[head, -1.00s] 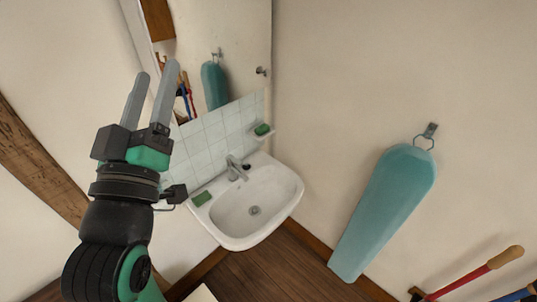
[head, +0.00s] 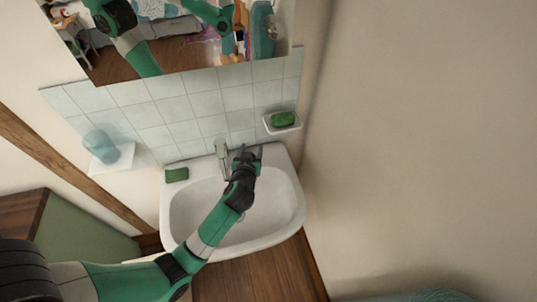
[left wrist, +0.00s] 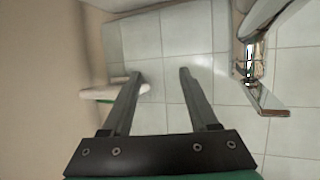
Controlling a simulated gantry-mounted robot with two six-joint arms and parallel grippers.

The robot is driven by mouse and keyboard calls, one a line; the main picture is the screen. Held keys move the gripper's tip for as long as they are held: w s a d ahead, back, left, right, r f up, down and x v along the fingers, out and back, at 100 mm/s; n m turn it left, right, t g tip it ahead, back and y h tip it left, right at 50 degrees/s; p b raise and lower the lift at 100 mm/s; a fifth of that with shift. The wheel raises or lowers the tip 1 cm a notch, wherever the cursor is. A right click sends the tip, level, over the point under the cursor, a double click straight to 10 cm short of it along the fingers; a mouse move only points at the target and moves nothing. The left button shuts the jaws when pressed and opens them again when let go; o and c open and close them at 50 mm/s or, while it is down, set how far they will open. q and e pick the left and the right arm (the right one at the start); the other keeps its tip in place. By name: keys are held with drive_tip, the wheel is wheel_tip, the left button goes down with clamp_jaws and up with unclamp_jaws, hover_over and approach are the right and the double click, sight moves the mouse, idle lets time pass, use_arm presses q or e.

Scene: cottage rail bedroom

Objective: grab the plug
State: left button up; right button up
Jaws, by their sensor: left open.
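My left gripper (head: 249,151) is at the back rim of the white washbasin (head: 173,213), just right of the chrome tap (head: 221,158). Its two fingers stand apart with nothing between them in the left wrist view (left wrist: 156,78). There the tap (left wrist: 256,75) is right of the fingers, with white wall tiles behind. I cannot make out the plug in either view now; the gripper covers the rim beside the tap, where a small dark thing showed earlier. My right gripper does not show.
A green soap (head: 283,119) lies in a wall dish right of the gripper. A green sponge (head: 177,175) lies on the rim's left. A glass (head: 101,146) stands on a small shelf at the left. A mirror (head: 180,52) hangs above the tiles (head: 165,112).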

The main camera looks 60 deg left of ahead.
use_arm(q)
drive_tip(key=shift+s+a+f+b, duration=0.1)
drive_tip(key=shift+a+f+b, duration=0.35)
drive_tip(key=shift+f+b, duration=1.15)
drive_tip(key=shift+s+a+f+b, duration=0.1)
drive_tip(key=shift+a+f+b, duration=0.4)
drive_tip(key=shift+f+b, duration=1.1)
drive_tip(key=shift+s+a+f+b, duration=0.1)
drive_tip(key=shift+a+f+b, duration=0.35)
drive_tip(key=shift+f+b, duration=1.15)
drive_tip(key=shift+w+a+f+g+p, duration=0.15)
drive_tip(key=shift+f+g+p, duration=0.2)
drive_tip(key=shift+f, duration=0.25)
drive_tip(key=b+x, duration=0.1)
drive_tip(key=x, duration=0.3)
drive_tip(key=shift+w+a, duration=0.15)
drive_tip(key=shift+a, duration=0.05)
clamp_jaws()
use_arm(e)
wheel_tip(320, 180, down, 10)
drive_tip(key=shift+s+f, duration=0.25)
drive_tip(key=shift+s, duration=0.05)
